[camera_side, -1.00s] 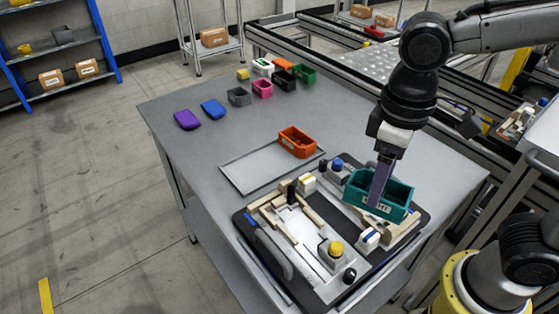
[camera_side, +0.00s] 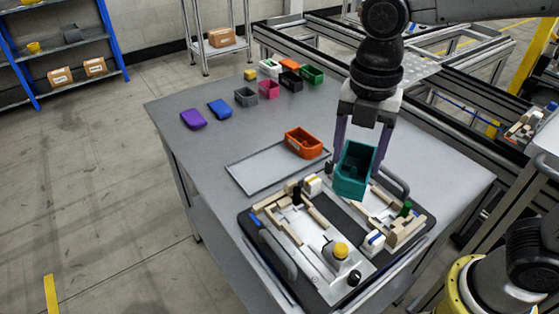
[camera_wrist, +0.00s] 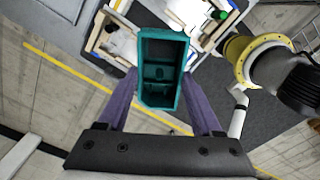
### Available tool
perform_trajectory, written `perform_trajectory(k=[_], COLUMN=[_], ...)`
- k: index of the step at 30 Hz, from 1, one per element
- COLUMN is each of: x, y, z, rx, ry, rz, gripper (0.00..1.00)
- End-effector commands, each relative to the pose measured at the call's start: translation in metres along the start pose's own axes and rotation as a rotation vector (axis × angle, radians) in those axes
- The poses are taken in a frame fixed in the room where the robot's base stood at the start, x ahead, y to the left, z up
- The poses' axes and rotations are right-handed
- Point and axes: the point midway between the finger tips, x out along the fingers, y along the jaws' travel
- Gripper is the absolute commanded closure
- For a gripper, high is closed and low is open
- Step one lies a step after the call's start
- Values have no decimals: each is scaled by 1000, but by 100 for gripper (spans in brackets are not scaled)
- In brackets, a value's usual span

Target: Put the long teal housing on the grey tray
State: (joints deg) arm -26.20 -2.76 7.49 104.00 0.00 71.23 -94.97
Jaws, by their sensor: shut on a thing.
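The long teal housing (camera_side: 352,182) is an open-topped box held between the two purple fingers of my gripper (camera_side: 362,150). It hangs above the pallet fixture, near its back edge, tilted in the side view. In the wrist view the housing (camera_wrist: 161,70) sits between the fingers of my gripper (camera_wrist: 160,88), its open inside facing the camera. The grey tray (camera_side: 262,178) is a flat, rimmed plate on the table, left of the housing. An orange housing (camera_side: 303,146) stands at the tray's right back corner.
The pallet fixture (camera_side: 282,262) with wooden blocks, a yellow knob (camera_side: 341,251) and handles fills the table front. Purple (camera_side: 194,119) and blue (camera_side: 219,109) parts and several small bins stand at the back. The tray's middle is bare.

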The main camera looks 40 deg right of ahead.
Motion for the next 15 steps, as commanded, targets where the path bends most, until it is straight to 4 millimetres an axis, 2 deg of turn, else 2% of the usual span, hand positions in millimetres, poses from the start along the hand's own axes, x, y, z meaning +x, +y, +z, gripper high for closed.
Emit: perform_trajectory(k=[15], x=[6], y=[49], z=[44], rx=[-835], ry=[0], rz=[-1], gripper=[96])
